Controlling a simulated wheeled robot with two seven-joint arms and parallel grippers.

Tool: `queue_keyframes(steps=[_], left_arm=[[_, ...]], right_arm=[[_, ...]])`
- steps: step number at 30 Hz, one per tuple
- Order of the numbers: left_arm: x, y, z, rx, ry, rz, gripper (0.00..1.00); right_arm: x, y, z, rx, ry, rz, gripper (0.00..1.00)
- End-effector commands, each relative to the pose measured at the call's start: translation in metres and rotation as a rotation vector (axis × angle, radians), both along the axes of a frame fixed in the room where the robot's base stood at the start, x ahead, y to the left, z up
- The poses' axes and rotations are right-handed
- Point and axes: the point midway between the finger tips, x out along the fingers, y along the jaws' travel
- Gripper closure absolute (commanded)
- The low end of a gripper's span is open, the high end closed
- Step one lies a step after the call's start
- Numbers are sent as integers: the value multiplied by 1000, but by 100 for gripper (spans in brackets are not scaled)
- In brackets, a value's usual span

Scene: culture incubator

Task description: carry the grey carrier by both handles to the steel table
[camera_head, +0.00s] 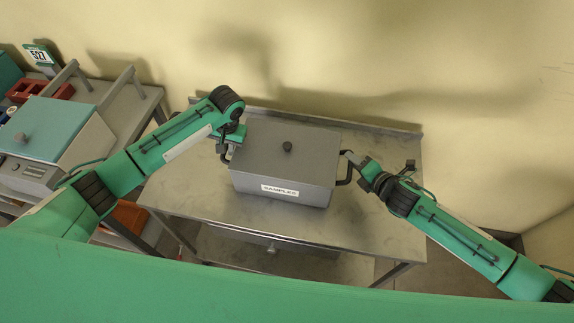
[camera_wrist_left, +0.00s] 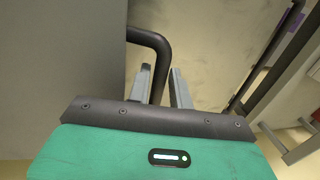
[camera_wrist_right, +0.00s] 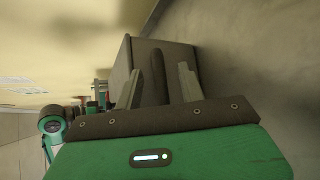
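The grey carrier (camera_head: 284,163), a lidded box with a dark knob and a SAMPLES label, sits upright on the steel table (camera_head: 385,232). My left gripper (camera_head: 228,150) is at its left handle. My right gripper (camera_head: 350,156) is at the right handle (camera_head: 347,175). In the right wrist view, its fingers (camera_wrist_right: 160,78) stand apart around the right handle (camera_wrist_right: 157,66), with gaps on both sides.
At the left, another bench holds a teal-lidded device (camera_head: 45,128), a red rack (camera_head: 38,90) and a sign marked 527 (camera_head: 39,55). The steel table has a low rim along the wall. Its top is bare in front and to the right of the carrier.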

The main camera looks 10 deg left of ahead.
Motion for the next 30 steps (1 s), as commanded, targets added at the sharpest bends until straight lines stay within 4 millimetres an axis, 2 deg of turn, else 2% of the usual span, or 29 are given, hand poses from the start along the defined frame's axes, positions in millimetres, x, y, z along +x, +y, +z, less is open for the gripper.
queue_keyframes(steps=[4,13,14,17,20,30], left_arm=[[0,2,-8,0,-1,0,79],[0,2,-10,0,-1,0,79],[0,2,-10,0,-1,0,81],[0,2,-10,0,-1,0,100],[0,2,-10,-1,-1,0,100],[1,2,-9,-1,-3,-1,100]], right_arm=[[7,5,-3,1,-2,1,60],[8,6,-4,0,-1,1,60],[8,6,-4,0,-1,1,62],[8,6,-4,0,-1,1,82],[8,6,-4,0,-1,1,100],[8,6,-2,1,-2,0,100]])
